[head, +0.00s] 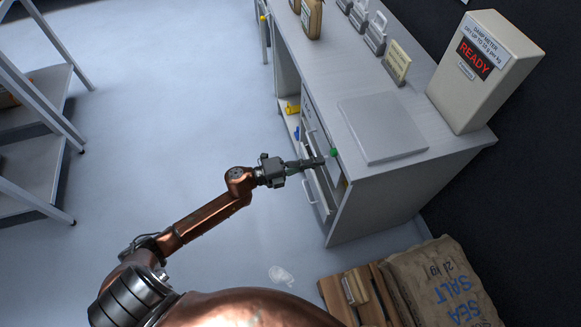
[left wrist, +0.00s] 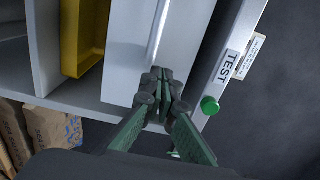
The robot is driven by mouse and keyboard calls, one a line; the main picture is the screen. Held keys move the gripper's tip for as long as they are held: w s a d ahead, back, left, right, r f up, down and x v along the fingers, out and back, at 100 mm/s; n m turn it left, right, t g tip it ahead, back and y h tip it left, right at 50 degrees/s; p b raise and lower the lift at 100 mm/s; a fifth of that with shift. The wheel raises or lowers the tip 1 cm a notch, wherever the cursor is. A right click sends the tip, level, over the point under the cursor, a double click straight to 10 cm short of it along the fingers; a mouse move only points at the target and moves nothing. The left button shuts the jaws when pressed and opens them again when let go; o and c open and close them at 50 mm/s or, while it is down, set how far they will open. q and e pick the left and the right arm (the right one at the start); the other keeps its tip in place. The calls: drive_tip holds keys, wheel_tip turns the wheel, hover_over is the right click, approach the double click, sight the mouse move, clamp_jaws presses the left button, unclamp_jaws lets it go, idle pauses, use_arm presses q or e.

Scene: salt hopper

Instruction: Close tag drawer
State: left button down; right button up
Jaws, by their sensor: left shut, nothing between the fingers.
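My left gripper (head: 318,162) is shut and empty at the front of the white bench, by the drawer fronts. In the left wrist view its fingertips (left wrist: 161,74) are together just at the end of a pale bar handle on a white front (left wrist: 126,50); I cannot tell whether they touch it. In the head view a lower front with a handle (head: 309,191) stands out a little from the bench, partly hidden by the gripper. No tag label is readable on it. My right gripper is not in view.
A green button (head: 334,153) sits beside the gripper; the left wrist view shows a TEST label (left wrist: 230,66) near it. A damp meter (head: 482,70) reading READY stands on the bench (head: 430,175). A sea salt sack (head: 440,282) lies below.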

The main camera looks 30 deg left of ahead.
use_arm(q)
drive_tip(key=p+v, duration=0.2)
drive_tip(key=v, duration=0.9)
drive_tip(key=shift+s+a, duration=0.25)
drive_tip(key=shift+s, duration=0.05)
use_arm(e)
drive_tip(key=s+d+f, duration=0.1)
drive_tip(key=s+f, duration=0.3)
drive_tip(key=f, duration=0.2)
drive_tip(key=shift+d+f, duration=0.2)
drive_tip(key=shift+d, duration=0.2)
